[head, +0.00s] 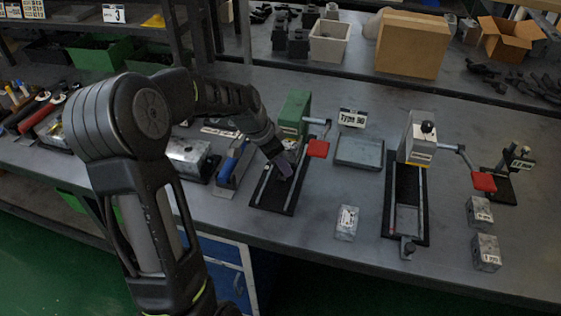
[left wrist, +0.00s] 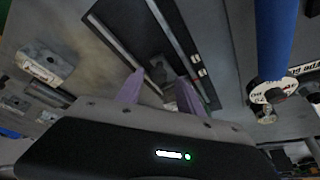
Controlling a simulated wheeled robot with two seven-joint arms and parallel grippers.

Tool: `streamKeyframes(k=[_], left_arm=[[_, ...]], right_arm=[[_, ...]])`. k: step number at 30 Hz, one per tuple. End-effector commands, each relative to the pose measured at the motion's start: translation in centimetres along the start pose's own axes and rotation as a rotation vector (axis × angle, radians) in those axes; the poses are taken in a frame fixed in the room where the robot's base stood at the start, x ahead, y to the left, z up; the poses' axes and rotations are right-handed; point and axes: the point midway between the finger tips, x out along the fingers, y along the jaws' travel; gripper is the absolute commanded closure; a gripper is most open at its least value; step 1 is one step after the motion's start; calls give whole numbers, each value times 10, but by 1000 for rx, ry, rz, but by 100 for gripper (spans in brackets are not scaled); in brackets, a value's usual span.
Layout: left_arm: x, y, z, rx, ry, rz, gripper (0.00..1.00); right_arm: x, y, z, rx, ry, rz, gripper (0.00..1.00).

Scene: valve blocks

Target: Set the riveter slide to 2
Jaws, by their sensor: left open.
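A green press with a red lever (head: 318,148) stands at the table's middle, with a black rail base (head: 263,188) in front of it. My left gripper (head: 284,168) is low over this base. In the left wrist view my left gripper (left wrist: 160,88) has its two purple fingers apart. A dark slide part (left wrist: 160,68) lies in the rail (left wrist: 118,32) just beyond and between the fingertips; contact cannot be told. Small white marks (left wrist: 197,66) sit along the rail's edge, too small to read. The right gripper is not in view.
A second press (head: 418,140) with a red lever and long rail stands to the right. Metal blocks lie at the front (head: 346,222) and right (head: 486,252). A grey tray (head: 360,152) sits between the presses. A blue-handled tool (head: 232,162) is left of the gripper.

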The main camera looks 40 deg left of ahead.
Motion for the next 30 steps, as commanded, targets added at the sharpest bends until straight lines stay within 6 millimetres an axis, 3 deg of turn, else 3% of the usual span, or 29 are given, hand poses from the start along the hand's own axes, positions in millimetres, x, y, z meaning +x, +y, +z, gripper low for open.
streamKeyframes(k=[15,30], left_arm=[[-70,-1,-1,0,3,-4,56],[-76,-1,0,0,2,-2,56]], right_arm=[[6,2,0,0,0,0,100],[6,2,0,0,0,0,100]])
